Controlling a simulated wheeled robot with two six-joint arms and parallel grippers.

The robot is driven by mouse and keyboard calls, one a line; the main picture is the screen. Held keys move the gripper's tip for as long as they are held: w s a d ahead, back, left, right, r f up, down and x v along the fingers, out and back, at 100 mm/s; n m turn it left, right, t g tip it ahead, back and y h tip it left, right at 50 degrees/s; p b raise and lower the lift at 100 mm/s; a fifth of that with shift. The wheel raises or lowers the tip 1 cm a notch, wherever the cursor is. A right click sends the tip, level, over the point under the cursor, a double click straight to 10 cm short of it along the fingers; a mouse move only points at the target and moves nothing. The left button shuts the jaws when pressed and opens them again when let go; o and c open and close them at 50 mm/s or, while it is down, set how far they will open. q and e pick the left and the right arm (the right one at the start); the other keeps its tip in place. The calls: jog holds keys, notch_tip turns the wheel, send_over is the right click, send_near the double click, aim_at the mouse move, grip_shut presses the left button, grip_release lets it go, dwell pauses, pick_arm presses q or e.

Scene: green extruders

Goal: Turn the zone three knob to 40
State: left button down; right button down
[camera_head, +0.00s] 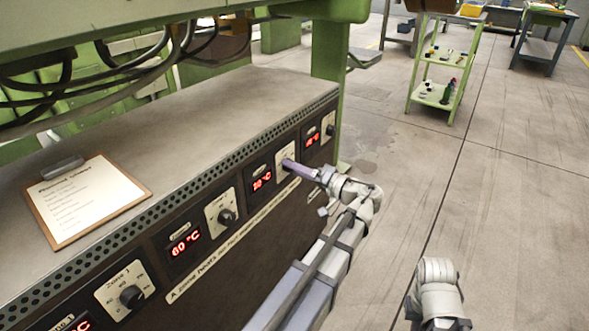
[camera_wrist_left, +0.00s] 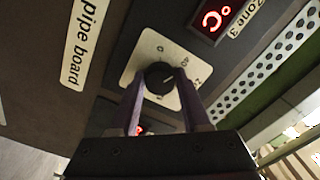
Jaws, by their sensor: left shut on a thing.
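The zone three knob (camera_wrist_left: 157,75) is black and round, on a cream dial plate (camera_wrist_left: 150,55) in the left wrist view. My left gripper (camera_wrist_left: 160,82) has its two purple fingers on either side of the knob, shut on it. In the head view, my left gripper (camera_head: 290,165) reaches the zone three dial plate (camera_head: 280,158) and hides the knob there. The red zone three display (camera_head: 261,181) is just left of it, its number hard to read. Part of this display (camera_wrist_left: 213,20) shows beside the "Zone 3" label in the wrist view. My right gripper does not show.
The zone two knob (camera_head: 227,216) and zone one knob (camera_head: 132,296) are nearer along the panel. Another knob (camera_head: 330,130) is farther along. A clipboard (camera_head: 85,200) lies on the machine top. A green cart (camera_head: 442,90) stands far back.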

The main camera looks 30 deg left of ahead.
pick_arm(q)
jog(key=shift+m, duration=0.5)
jog(key=shift+c, duration=1.9)
grip_release()
jog(key=shift+d, duration=0.1)
jog(key=d, duration=0.7)
jog(key=shift+s+d, duration=0.3)
